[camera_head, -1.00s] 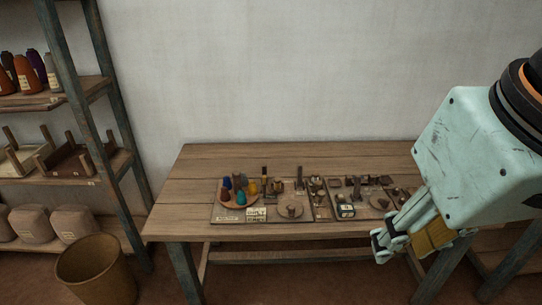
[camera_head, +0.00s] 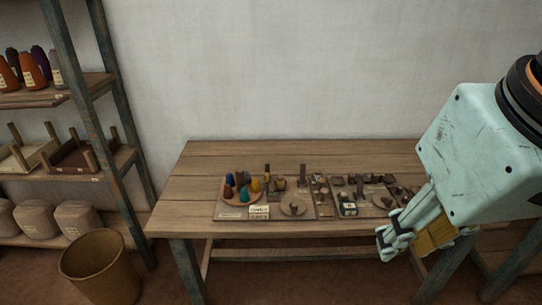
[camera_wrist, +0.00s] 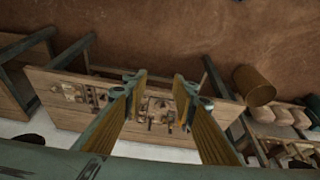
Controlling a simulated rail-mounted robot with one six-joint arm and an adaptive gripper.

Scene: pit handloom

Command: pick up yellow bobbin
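The yellow bobbin (camera_head: 255,185) stands at the right side of a round wooden tray (camera_head: 230,200) on the table, beside blue, teal and dark red bobbins. My gripper (camera_head: 386,243) is in front of the table's right part, well to the right of the bobbin and apart from it. In the wrist view my gripper (camera_wrist: 158,80) shows its two fingers spread with nothing held between them. The table and its small items lie beyond the fingers there; I cannot pick out the yellow bobbin in that view.
The wooden table (camera_head: 200,165) carries boards with several small wooden parts and labels. Its left end and back strip are clear. A shelf rack (camera_head: 115,120) with cones and sacks stands at the left. A woven basket (camera_head: 100,268) stands on the floor before it.

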